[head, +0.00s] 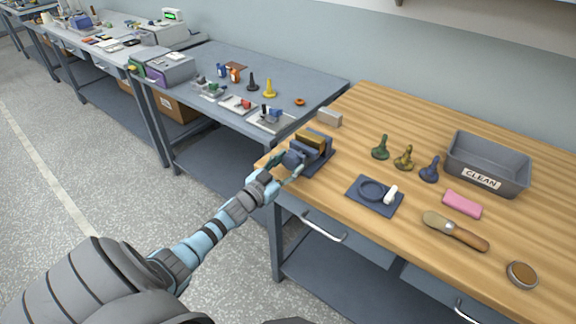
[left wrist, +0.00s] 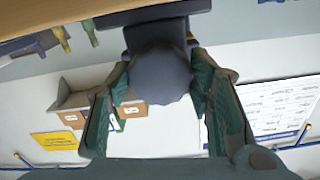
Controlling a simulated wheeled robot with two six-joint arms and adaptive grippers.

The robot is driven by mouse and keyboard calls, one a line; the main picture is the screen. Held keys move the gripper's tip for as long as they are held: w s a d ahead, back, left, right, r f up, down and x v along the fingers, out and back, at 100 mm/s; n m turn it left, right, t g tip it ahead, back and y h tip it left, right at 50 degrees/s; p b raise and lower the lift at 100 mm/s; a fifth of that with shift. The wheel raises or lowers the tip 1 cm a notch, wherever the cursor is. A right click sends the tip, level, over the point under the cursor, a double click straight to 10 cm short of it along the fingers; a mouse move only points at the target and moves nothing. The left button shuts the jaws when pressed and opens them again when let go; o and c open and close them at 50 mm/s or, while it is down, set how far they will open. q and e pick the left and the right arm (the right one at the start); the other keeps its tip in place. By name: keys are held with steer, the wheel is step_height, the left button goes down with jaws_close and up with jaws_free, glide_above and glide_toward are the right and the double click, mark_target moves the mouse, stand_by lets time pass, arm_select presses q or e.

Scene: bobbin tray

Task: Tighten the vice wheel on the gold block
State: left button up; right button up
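The vice (head: 318,158) stands at the left front corner of the wooden bench, and the gold block (head: 311,140) sits between its jaws. The blue-grey vice wheel (head: 292,158) faces my left gripper (head: 289,165). In the left wrist view the round wheel (left wrist: 158,78) fills the space between the two green fingers of my left gripper (left wrist: 160,68). Both fingers appear to touch its sides, so the gripper looks shut on it. The gold block is mostly hidden in the left wrist view. My right gripper is not in view.
A grey block (head: 330,117) lies behind the vice. A grey bench (head: 215,65) with trays stands on the left.

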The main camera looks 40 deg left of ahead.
arm_select(q)
steer(key=c, duration=0.4)
steer(key=shift+m, duration=0.3)
steer(key=m, duration=0.4)
steer(key=shift+f+m+b, duration=0.1)
steer(key=shift+m+b, duration=0.2)
steer(key=shift+b, duration=0.1)
steer(key=m, duration=0.3)
steer(key=shift+m+b, duration=0.3)
steer(key=shift+b, duration=0.1)
steer(key=m+b, duration=0.1)
steer(key=m, duration=0.2)
steer(key=shift+m, duration=0.3)
steer(key=m+b, duration=0.1)
steer(key=m, duration=0.2)
steer(key=shift+b, duration=0.35)
steer(key=shift+a+m+b, duration=0.1)
steer(key=shift+m+b, duration=0.55)
steer(key=shift+m, duration=1.15)
